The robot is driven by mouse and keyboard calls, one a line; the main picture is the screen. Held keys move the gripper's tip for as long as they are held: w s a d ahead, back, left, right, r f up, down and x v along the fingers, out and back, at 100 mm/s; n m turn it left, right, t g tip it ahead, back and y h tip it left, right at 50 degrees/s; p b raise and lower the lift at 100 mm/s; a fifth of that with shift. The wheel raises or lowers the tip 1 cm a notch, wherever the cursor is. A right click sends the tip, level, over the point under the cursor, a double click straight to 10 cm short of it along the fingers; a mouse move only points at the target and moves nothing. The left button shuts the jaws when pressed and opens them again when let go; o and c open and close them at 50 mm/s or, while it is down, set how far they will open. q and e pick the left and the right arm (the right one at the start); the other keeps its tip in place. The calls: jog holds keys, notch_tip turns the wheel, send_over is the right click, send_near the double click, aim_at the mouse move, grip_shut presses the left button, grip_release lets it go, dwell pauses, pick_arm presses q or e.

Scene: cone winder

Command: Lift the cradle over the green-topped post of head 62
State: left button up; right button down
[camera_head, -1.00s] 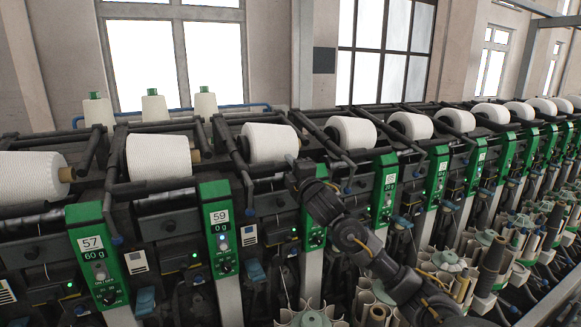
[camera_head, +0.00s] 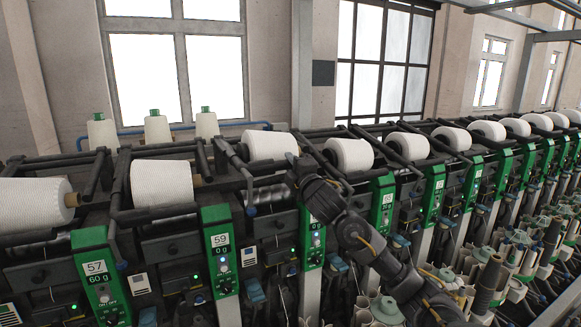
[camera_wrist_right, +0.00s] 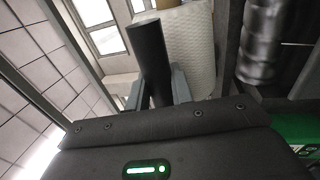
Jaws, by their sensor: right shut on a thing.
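My right gripper (camera_head: 296,172) is at the front of the cradle of the white yarn cone (camera_head: 270,146) near the middle of the head view. In the right wrist view its fingers (camera_wrist_right: 157,90) are shut on the cradle's dark round handle (camera_wrist_right: 148,58), and the white cone (camera_wrist_right: 188,45) is just behind. The cone sits above a shiny drum (camera_head: 267,192), with a gap between them; the drum also shows in the wrist view (camera_wrist_right: 260,40). A green-topped post (camera_head: 314,240) stands below the gripper, partly behind my arm. I cannot read 62 on it. My left gripper is not in view.
Neighbouring heads carry cones at left (camera_head: 162,182) and right (camera_head: 349,154), with dark cradle bars close by. Posts marked 59 (camera_head: 220,252) and 57 (camera_head: 97,276) stand to the left. Several green-tipped cones (camera_head: 157,129) stand behind. Bobbin trays crowd the lower right.

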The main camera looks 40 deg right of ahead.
jog(key=c, duration=1.3)
grip_release()
jog(key=shift+f, duration=0.1)
jog(key=b+v, duration=0.3)
jog(key=v, duration=0.7)
jog(key=shift+s+a+f+b, duration=0.1)
jog(key=shift+s+b, duration=0.3)
